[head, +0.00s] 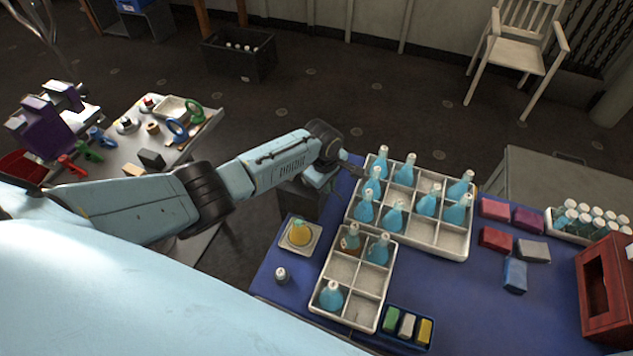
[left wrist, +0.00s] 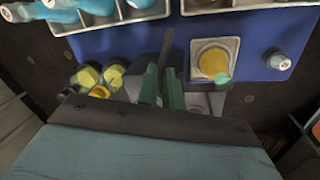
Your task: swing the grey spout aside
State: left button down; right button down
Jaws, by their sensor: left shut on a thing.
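The grey spout (left wrist: 167,47) is a thin dark bar in the left wrist view. It runs up from between my green fingertips toward the blue table. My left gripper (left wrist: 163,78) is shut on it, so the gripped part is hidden. A dark grey body (left wrist: 150,66) stands behind the fingers. In the head view my left gripper (head: 322,177) is beside the table's left edge, above a grey stand (head: 298,200). My own wrist hides most of the fingers and spout there. My right gripper is not in view.
On the blue table (head: 460,304), a large divided tray (head: 452,245) of blue bottles stands close to my left gripper. A smaller divided tray (head: 342,266) and a yellow flask on a square dish (head: 314,237) are nearer. Yellow round parts (left wrist: 112,76) sit left of the fingers.

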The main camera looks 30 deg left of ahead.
pick_arm(q)
jog(key=shift+w+r, duration=0.15)
jog(key=c, duration=1.5)
grip_release()
jog(key=shift+c, duration=0.2)
notch_tip(320, 180, up, 13)
jog(key=s+p, duration=0.2)
jog(key=shift+s+a, duration=0.15)
jog(key=shift+a, duration=0.2)
